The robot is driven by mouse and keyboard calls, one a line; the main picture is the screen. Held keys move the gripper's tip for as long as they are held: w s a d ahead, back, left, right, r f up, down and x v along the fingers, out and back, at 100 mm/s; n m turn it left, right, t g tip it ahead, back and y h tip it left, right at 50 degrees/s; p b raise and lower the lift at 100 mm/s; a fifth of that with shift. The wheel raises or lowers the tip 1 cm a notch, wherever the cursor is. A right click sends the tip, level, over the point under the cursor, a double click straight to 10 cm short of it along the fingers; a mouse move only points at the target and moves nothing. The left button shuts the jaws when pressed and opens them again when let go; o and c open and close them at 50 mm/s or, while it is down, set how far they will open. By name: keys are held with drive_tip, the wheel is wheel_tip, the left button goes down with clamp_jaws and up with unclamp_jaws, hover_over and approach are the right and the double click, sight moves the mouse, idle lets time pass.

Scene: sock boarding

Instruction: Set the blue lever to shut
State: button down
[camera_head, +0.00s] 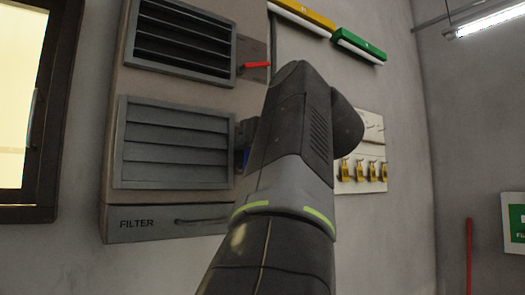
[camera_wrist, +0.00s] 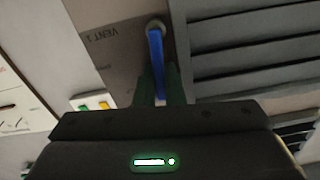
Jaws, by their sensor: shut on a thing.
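The blue lever (camera_wrist: 156,50) runs from a round pivot on a plate marked "VENT" down between my gripper's fingers in the wrist view. My gripper (camera_wrist: 160,88) is shut on its lower part. In the head view only a sliver of the blue lever (camera_head: 246,158) shows beside my arm, which hides most of the gripper. The lower louvre (camera_head: 172,145), left of the lever, has its slats lying nearly flat, with thin dark lines between them.
An upper louvre (camera_head: 182,38) stands with open slats, with a red lever (camera_head: 257,65) to its right. A drawer marked "FILTER" (camera_head: 165,223) is below. Brass padlocks (camera_head: 362,171) hang on a board at right.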

idle(0.4)
drive_tip(key=c, duration=1.6)
unclamp_jaws()
drive_tip(key=shift+o, duration=0.4)
drive_tip(key=shift+w+d, duration=0.1)
drive_tip(key=shift+d, duration=0.05)
drive_tip(key=shift+s, duration=0.2)
